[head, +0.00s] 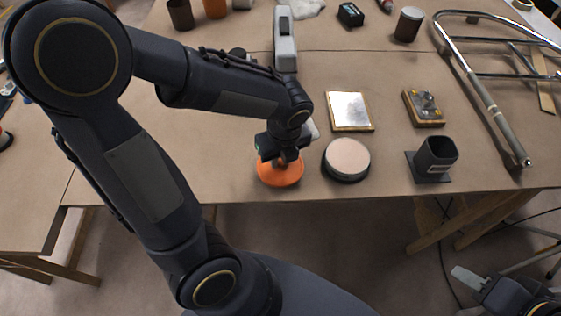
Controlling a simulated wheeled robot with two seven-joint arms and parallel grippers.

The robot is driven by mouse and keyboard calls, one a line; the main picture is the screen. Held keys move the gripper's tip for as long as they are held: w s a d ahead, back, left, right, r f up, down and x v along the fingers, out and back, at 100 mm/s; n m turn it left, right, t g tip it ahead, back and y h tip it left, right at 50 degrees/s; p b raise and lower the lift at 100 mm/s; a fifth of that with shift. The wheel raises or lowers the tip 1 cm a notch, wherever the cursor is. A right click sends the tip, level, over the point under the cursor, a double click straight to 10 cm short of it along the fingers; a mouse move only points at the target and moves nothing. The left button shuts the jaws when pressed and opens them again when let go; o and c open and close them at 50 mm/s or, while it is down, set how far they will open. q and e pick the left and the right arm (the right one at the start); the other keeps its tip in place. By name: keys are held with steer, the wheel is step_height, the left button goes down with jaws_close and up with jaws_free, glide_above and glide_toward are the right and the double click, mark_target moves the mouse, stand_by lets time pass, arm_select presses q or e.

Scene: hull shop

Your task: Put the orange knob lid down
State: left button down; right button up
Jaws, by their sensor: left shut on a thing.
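The orange knob lid (281,175) is a flat orange disc at the table's front edge, left of the round pale-topped pot or pad. My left gripper (284,157) comes down on it from above and is shut on its knob, which the fingers hide. The lid looks level and at or just above the tabletop; I cannot tell whether it touches. My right gripper (470,279) is low at the bottom right corner, off the table and far from the lid. Only part of it shows, so its opening is unclear.
Close right of the lid stands the round pale-topped thing (348,157). Further right is a dark square holder (437,157); behind are a shiny plate (349,109) and a small box (424,108). A metal tube frame (483,97) lies right. Brown tabletop (230,180) is clear left of the lid.

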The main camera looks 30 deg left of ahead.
arm_select(q)
steer(key=shift+f, duration=0.95)
steer(key=shift+f, duration=0.2)
steer(key=c, duration=1.3)
jaws_free()
steer(key=shift+r, duration=0.15)
